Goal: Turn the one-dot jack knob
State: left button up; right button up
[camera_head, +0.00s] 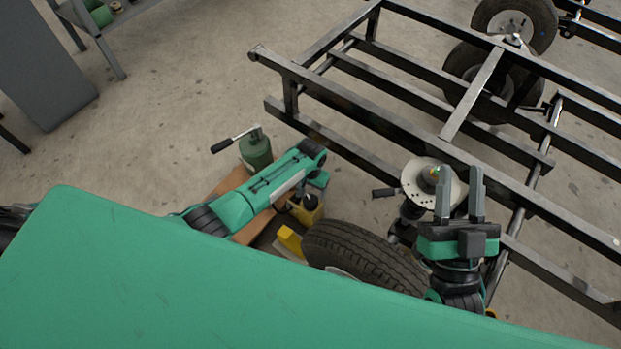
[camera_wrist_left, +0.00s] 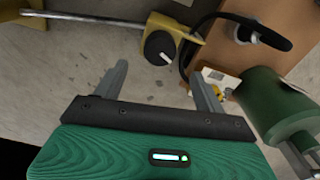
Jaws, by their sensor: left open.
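A black round knob (camera_wrist_left: 159,47) with a white pointer mark sits on a yellow jack part (camera_wrist_left: 175,28) in the left wrist view. In the head view the dark knob (camera_head: 310,200) shows on a yellow body (camera_head: 306,214), partly behind my left arm. I cannot make out any dots. My left gripper (camera_wrist_left: 155,75) is open and empty, its fingers apart, with the knob beyond the fingertips and not touched.
A green bottle jack (camera_head: 256,150) with a lever stands beside my left arm; it also shows in the left wrist view (camera_wrist_left: 278,105). A tyre (camera_head: 365,252) lies near the yellow body. A dark metal frame (camera_head: 400,120) fills the right.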

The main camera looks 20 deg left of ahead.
pick_arm(q)
notch_tip(320, 180, up, 4)
jog(key=shift+f+p, duration=0.1)
jog(key=shift+p, duration=0.6)
pick_arm(e)
notch_tip(320, 180, down, 8)
jog(key=a+g, duration=0.2)
jog(key=g, duration=0.3)
jog(key=shift+a+r, duration=0.15)
jog(key=shift+r, duration=0.1)
jog(key=shift+w, duration=0.1)
